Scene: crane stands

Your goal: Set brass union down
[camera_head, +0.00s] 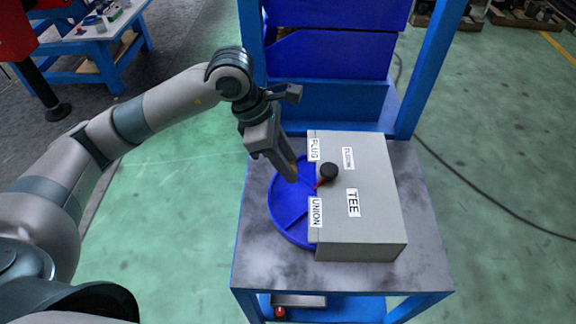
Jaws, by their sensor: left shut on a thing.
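My left gripper (290,174) reaches in from the left and points down over the blue round divided tray (286,224). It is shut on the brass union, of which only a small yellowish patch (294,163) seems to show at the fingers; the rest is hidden. The tray's right part is covered by a grey box (368,190). Labels on the box read PLUG (313,149), UNION (316,212) and TEE (353,202); another label is hard to read. I cannot tell whether the union touches the tray. My right gripper is not in view.
A black round knob with a red part (328,172) sits at the box's left edge, close to the gripper. The grey tabletop (262,268) is bare at the front. A blue frame with bins (330,55) rises behind. Another blue bench (100,40) stands far left.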

